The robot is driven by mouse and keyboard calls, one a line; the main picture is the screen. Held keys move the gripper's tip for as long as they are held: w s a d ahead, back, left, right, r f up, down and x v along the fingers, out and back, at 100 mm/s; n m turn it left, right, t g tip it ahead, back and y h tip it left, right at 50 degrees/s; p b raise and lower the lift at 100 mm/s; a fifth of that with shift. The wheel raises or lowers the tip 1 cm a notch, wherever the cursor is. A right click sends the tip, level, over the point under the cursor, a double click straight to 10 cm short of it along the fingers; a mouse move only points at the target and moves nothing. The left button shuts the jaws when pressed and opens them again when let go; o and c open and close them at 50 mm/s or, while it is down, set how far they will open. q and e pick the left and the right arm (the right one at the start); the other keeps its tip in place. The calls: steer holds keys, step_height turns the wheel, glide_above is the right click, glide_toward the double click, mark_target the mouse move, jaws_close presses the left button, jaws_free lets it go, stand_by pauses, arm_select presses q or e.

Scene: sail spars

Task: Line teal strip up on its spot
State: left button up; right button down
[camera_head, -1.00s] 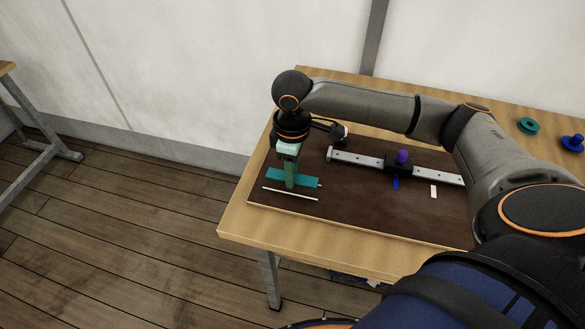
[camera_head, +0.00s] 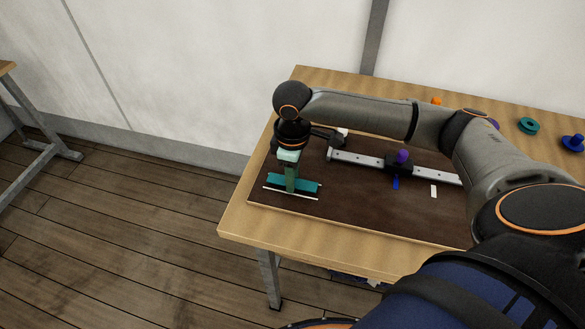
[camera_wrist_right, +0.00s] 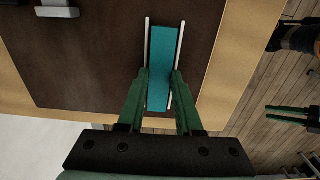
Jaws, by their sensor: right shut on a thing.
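The teal strip (camera_head: 305,186) is a flat bar at the left end of the dark brown board (camera_head: 360,213). My right gripper (camera_head: 291,187) points down from above and is shut across the strip's width. In the right wrist view the strip (camera_wrist_right: 164,60) lies between two thin white lines (camera_wrist_right: 147,42), roughly parallel to them, with one green finger of the gripper (camera_wrist_right: 160,85) on each side. Whether the strip touches the board cannot be told. My left gripper (camera_wrist_right: 288,114) shows at the right edge of the right wrist view, its green fingers apart and empty.
A pale rail (camera_head: 355,158) with a dark slider and purple knob (camera_head: 402,157) lies on the board behind. A blue mark (camera_head: 396,183) and a white mark (camera_head: 434,191) are nearby. A teal ring (camera_head: 528,126) and blue piece (camera_head: 573,142) stand at the far right. The board's front is clear.

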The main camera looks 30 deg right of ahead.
steer(key=shift+f, duration=0.25)
steer(key=c, duration=0.5)
jaws_free()
steer(key=shift+c, duration=0.8)
steer(key=shift+r, duration=3.55)
